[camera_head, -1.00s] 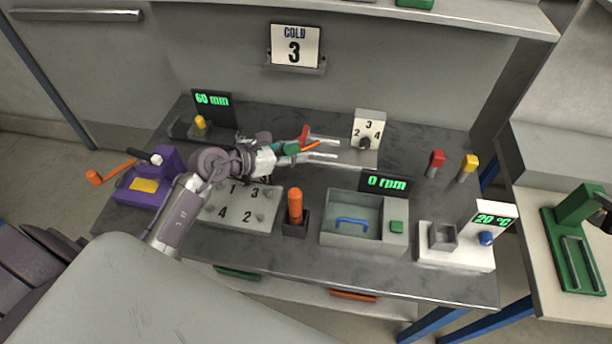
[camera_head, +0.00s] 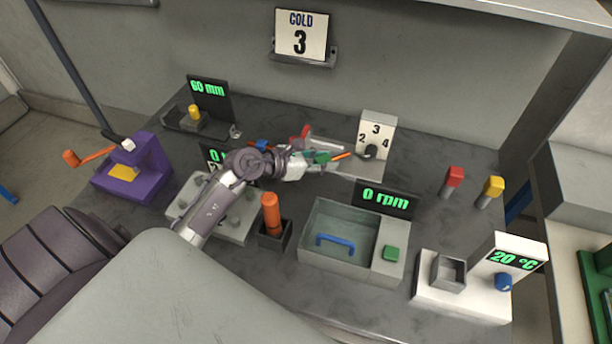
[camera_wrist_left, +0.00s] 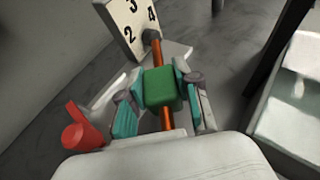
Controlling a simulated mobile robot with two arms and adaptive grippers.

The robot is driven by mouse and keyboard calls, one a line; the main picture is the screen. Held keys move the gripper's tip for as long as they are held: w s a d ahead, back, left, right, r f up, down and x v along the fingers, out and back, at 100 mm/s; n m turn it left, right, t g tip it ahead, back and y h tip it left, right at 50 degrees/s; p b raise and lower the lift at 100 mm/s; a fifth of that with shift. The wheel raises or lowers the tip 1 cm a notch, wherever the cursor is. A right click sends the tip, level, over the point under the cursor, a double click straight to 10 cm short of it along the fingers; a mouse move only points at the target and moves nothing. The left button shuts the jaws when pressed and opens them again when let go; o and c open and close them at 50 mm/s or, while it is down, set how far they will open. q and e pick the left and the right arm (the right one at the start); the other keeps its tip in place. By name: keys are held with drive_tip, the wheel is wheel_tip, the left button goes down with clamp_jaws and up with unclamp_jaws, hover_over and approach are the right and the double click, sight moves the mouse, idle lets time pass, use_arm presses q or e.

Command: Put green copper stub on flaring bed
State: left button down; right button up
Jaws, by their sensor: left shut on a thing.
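My left gripper (camera_head: 322,157) is shut on the green copper stub (camera_head: 321,156). In the left wrist view the stub shows as a green block (camera_wrist_left: 160,87) with a copper rod running through it, between teal finger pads. The rod's far end points at the knob below the numbered dial (camera_head: 376,130); whether they touch is unclear. A pale metal plate (camera_head: 394,183) lies at the foot of the dial. No label marks the flaring bed, so I cannot tell which fixture it is. My right gripper is not in view.
A red part (camera_wrist_left: 82,134) lies left of the gripper. A purple press (camera_head: 137,170) with an orange handle stands at the left.

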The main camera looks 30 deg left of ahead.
sight(322, 188)
use_arm(q)
wheel_tip(322, 188, down, 8)
drive_tip(key=shift+s+f, duration=0.1)
drive_tip(key=shift+f, duration=0.05)
drive_tip(key=shift+f+b, duration=0.1)
drive_tip(key=shift+b, duration=0.2)
drive_tip(key=shift+f, duration=0.15)
drive_tip(key=c, duration=0.8)
unclamp_jaws()
